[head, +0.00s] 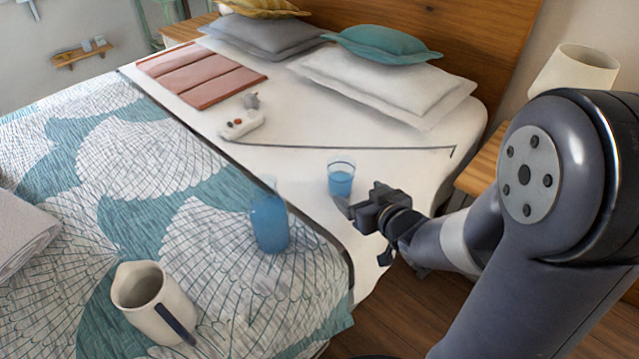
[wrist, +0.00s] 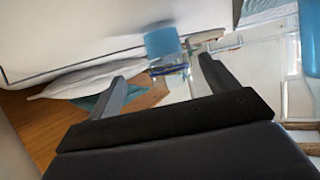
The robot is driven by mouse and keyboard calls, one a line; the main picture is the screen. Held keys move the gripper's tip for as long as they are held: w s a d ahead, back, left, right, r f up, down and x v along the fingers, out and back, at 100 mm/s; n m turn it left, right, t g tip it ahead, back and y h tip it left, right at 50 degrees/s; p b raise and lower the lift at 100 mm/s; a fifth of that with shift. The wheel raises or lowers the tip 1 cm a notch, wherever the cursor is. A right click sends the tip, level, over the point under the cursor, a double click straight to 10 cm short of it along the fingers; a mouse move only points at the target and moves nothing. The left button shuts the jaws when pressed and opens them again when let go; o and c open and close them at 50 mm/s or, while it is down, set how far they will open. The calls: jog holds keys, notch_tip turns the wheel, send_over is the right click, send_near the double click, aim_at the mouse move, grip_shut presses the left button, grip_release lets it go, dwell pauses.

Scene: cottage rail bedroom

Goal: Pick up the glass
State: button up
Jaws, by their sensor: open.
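The glass (head: 341,181) is a small clear tumbler with blue liquid. It stands upright on the white sheet near the bed's right edge. In the wrist view the glass (wrist: 163,46) appears just beyond the fingertips, between their lines. My gripper (head: 359,201) is open, just right of and in front of the glass in the head view. Its two dark fingers (wrist: 162,70) are spread in the wrist view, with nothing held. I cannot tell whether a fingertip touches the glass.
A blue bottle (head: 269,222) stands left of the glass. A cream pitcher (head: 150,297) is at the lower left. A white controller-like object (head: 240,126) and pillows (head: 385,80) lie farther back. The bare sheet (head: 300,170) around the glass is mostly clear.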

aim_at(349, 186)
jog(key=x, duration=0.4)
jog(key=shift+w+f+b, duration=0.1)
jog(key=shift+b, duration=0.3)
jog(key=x, duration=0.3)
jog(key=b+x, duration=0.1)
jog(key=x, duration=0.1)
jog(key=shift+a+r, duration=0.25)
jog(key=shift+a, duration=0.05)
jog(key=c, duration=1.2)
